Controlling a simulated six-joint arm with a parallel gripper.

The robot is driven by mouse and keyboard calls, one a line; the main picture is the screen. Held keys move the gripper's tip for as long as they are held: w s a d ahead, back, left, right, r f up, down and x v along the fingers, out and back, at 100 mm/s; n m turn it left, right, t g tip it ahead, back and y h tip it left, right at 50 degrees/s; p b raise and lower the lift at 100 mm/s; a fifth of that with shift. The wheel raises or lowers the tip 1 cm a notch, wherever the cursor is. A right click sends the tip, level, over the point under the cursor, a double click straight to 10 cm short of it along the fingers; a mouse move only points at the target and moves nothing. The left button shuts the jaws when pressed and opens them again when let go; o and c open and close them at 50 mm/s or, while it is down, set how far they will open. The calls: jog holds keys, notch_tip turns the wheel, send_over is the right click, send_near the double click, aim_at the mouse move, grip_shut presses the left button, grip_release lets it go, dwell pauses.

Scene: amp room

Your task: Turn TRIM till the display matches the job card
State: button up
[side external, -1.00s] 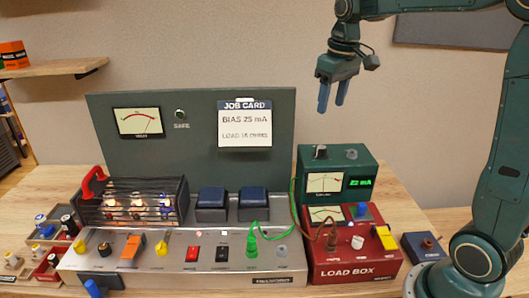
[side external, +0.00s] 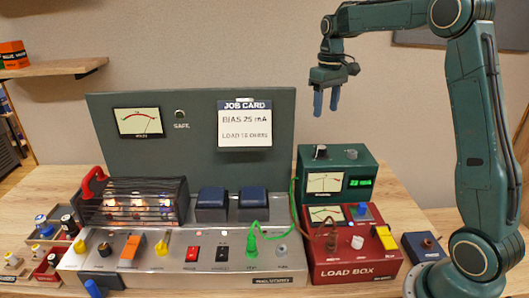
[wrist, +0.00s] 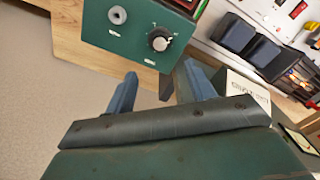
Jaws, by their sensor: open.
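My gripper (side external: 326,112) hangs open and empty, fingers down, above the green meter box (side external: 337,165). In the wrist view my gripper (wrist: 160,72) has its two blue fingers apart, with the box's black knob (wrist: 158,39) beyond them. That knob also shows on the box top in the side view (side external: 320,152), clear below the fingers. I cannot read which control is labelled TRIM. The green display (side external: 360,183) seems to read about 22 mA, but its digits are blurred. The job card (side external: 245,125) on the back panel reads BIAS 25 mA, with a load line below.
The red load box (side external: 355,270) stands in front of the meter box. A green cable (side external: 293,200) runs along its left side. The silver amp chassis (side external: 180,262) with switches and a caged tube section (side external: 132,200) fills the left. Air around my gripper is clear.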

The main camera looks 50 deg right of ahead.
aim_at(321, 147)
notch_tip(321, 147, down, 13)
jog(key=shift+f, duration=0.1)
dwell(0.6)
jog(key=shift+c, duration=0.2)
jog(key=c, duration=0.9)
